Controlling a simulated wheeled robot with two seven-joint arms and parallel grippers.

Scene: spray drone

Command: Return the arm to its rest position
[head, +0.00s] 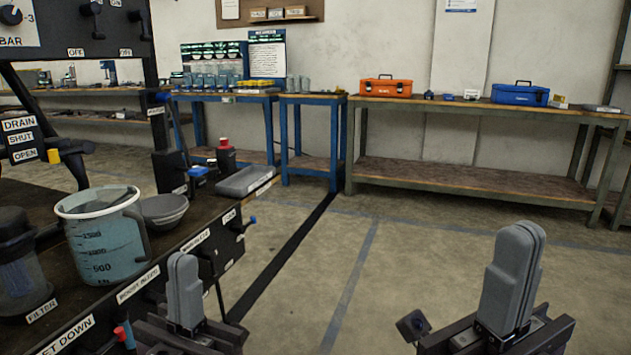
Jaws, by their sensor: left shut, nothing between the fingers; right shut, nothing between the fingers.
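My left gripper (184,290) stands upright at the lower middle-left, beside the front edge of the dark workbench (182,256). Its grey fingers are together with nothing between them. My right gripper (512,278) stands upright at the lower right over open floor. Its fingers are also together and empty. Neither gripper touches anything that I can see. The lower parts of both arms are cut off by the bottom of the head view.
On the workbench stand a measuring jug (103,240), a grey bowl (163,211), a filter (20,262), a grey tray (246,180) and a red-capped bottle (226,158). Back tables hold an orange toolbox (386,87) and a blue toolbox (520,94). The middle floor (400,260) is clear.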

